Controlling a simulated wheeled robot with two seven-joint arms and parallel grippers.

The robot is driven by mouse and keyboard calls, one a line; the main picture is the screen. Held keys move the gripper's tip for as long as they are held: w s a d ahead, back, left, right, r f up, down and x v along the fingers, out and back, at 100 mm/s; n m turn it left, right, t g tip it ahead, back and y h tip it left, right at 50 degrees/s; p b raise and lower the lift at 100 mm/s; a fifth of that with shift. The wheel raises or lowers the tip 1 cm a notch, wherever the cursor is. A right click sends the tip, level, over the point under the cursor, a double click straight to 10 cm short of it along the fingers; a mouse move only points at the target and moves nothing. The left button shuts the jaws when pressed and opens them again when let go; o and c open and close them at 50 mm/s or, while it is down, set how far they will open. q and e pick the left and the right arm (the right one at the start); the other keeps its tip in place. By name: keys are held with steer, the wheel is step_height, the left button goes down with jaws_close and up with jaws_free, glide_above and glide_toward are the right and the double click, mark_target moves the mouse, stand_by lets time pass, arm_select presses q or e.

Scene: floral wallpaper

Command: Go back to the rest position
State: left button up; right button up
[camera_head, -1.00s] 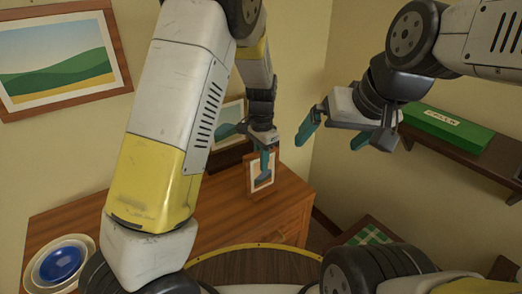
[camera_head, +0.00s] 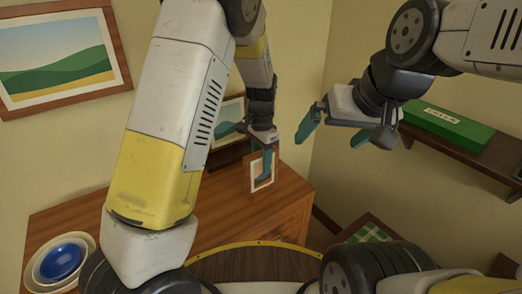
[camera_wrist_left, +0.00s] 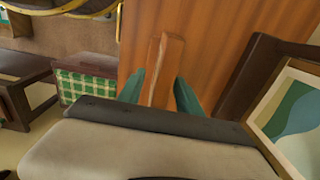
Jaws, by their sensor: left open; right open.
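My left gripper (camera_head: 264,150) reaches down over the wooden dresser at the centre of the head view. Its teal fingers are at a small wood-framed picture (camera_head: 262,183). In the left wrist view the left gripper (camera_wrist_left: 160,93) is open, with the picture's wooden frame edge (camera_wrist_left: 166,60) upright between its fingers. I cannot tell whether either finger touches it. My right gripper (camera_head: 333,132) is open and empty in the air at the right, its teal fingers spread and pointing left and down.
The dresser (camera_head: 215,225) carries stacked bowls (camera_head: 60,262) at its left. Another framed picture (camera_head: 227,121) stands behind my left gripper; it also shows in the left wrist view (camera_wrist_left: 296,115). A shelf (camera_head: 462,153) with a green box (camera_head: 449,126) is at the right.

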mark_target(261, 151)
arm_select(q)
step_height(261, 151, up, 7)
steer(key=shift+r, duration=0.15)
steer(key=s+a+r+n+t+h, duration=0.1)
steer(key=s+a+r+n+h, duration=0.1)
steer(key=s+a+r+n, duration=0.5)
steer(key=s+a+r+n+t, duration=0.1)
steer(key=s+a+r+t, duration=0.1)
steer(key=s+a+r, duration=0.2)
steer(key=s+a+r+n+t, duration=0.2)
steer(key=s+a+r+t, duration=0.1)
steer(key=s, duration=0.7)
steer(key=shift+s+a+r+n, duration=0.35)
steer(key=shift+a+r, duration=0.25)
steer(key=shift+r, duration=0.15)
